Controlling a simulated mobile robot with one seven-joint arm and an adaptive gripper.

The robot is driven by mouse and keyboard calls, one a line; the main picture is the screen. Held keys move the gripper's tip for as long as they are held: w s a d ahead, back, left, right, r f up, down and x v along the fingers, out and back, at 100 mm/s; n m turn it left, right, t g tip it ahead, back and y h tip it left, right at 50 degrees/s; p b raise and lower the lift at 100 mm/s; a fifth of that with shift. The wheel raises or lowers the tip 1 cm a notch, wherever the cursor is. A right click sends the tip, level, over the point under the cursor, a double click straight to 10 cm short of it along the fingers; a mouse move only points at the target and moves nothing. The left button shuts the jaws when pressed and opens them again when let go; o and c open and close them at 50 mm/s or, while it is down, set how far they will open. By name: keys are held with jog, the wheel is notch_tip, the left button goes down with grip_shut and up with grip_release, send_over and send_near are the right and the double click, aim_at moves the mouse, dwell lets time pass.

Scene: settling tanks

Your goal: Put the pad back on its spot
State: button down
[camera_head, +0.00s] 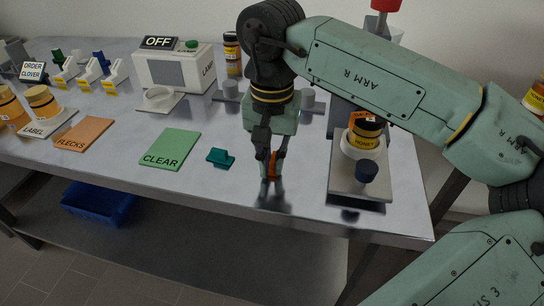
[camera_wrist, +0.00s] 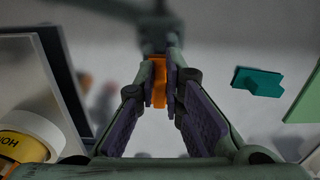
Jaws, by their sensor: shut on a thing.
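My gripper (camera_head: 270,160) points down over the front middle of the metal table. It is shut on a small orange piece (camera_head: 272,166), which also shows between the fingers in the wrist view (camera_wrist: 159,82). Most of this piece is hidden by the fingers, and I cannot tell whether it touches the table. A teal pad with a raised grip (camera_head: 221,157) lies on the table to the left of my gripper. It shows at the right in the wrist view (camera_wrist: 258,82). No marked spot for a pad is clearly visible.
A green CLEAR mat (camera_head: 171,149) and an orange FLECKS mat (camera_head: 84,134) lie to the left. A grey stand (camera_head: 345,183) with a honey jar (camera_head: 366,137) and a dark knob (camera_head: 367,171) is close on the right. A white OFF box (camera_head: 174,69) stands behind.

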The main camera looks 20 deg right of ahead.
aim_at(272, 171)
jog(key=shift+f, duration=0.1)
jog(key=shift+f, duration=0.15)
jog(key=c, duration=1.7)
grip_release()
notch_tip(272, 171, up, 13)
jog(key=shift+f+b, duration=0.2)
jog(key=shift+b, duration=0.15)
